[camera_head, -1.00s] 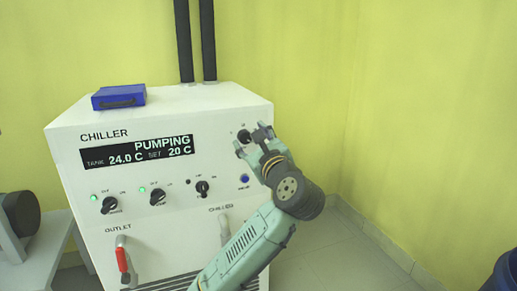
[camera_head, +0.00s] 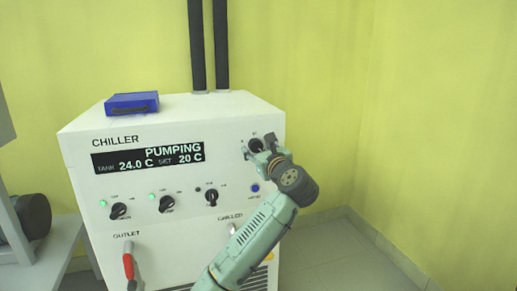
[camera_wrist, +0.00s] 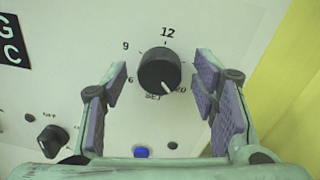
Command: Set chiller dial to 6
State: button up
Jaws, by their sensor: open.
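The chiller (camera_head: 90,165) is a white box with a black display reading PUMPING, tank 24.0 C, set 20 C. Its set dial (camera_wrist: 159,71) is a black round knob with a white pointer line, aimed to the lower right near the 20 mark. Marks 6, 9 and 12 show around it in the wrist view. My gripper (camera_wrist: 160,83) is open, with one purple-padded finger on each side of the dial and a gap on both sides. In the head view my gripper (camera_head: 266,147) is at the panel's upper right and partly hides the dial.
Several smaller black knobs sit along the panel, such as one at the left (camera_head: 119,211). A blue button (camera_wrist: 141,152) lies below the dial. A red-handled outlet valve (camera_head: 129,266) is lower left. A blue case (camera_head: 132,103) lies on top. Floor at right is clear.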

jog(key=c, duration=1.2)
jog(key=shift+o, duration=0.2)
